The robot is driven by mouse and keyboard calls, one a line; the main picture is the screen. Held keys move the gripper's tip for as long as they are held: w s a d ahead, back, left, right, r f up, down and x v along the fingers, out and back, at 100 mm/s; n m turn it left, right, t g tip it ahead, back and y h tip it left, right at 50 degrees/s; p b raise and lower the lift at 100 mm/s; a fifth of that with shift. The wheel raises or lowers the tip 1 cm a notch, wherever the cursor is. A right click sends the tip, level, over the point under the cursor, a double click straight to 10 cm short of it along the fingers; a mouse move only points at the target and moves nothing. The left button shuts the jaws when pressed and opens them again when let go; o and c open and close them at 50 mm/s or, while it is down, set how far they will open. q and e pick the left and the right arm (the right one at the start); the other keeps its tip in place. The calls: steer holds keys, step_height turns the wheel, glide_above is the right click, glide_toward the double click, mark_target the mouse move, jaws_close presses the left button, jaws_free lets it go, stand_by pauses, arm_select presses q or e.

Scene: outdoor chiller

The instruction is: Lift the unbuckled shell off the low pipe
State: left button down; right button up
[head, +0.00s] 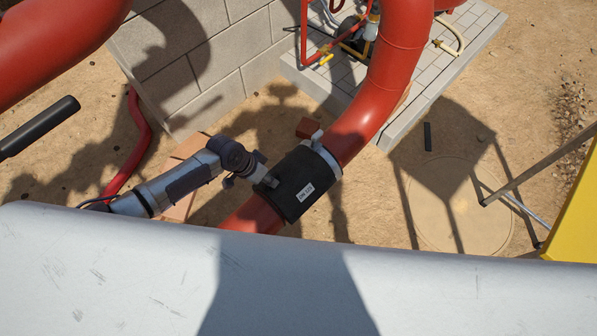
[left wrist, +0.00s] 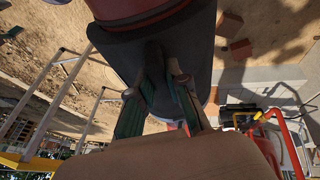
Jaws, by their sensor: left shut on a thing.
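The black shell (head: 314,176) with a small white label is around the low red pipe (head: 250,218). A pale grey band (head: 322,152) shows at its upper end. My left gripper (head: 266,181) reaches it from the left and is shut on it. In the left wrist view the green-padded fingers (left wrist: 160,88) close on a dark raised part in the middle of the dark shell (left wrist: 125,52). The part between the fingers is mostly in shadow. The shell's underside is hidden, and I cannot tell whether it has left the pipe. My right gripper is not in view.
The red pipe bends upward (head: 396,60) just beyond the shell. A block wall (head: 205,75) and a paved slab (head: 440,75) stand behind. A pale, scuffed rounded surface (head: 120,270) fills the bottom. A yellow object (head: 577,215) with metal bars is at right. Sandy ground lies between.

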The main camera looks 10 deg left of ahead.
arm_select(q)
steer(key=shift+w+a+r+p, duration=0.15)
steer(key=shift+r+p, duration=0.55)
steer(key=shift+r, duration=0.05)
steer(key=r+p, duration=0.2)
steer(key=r, duration=0.1)
steer(key=a+r+p, duration=0.1)
steer(key=r+p, duration=0.1)
steer(key=shift+w, duration=0.35)
steer(key=c, duration=1.8)
jaws_free()
jaws_close()
steer(key=shift+d, duration=0.1)
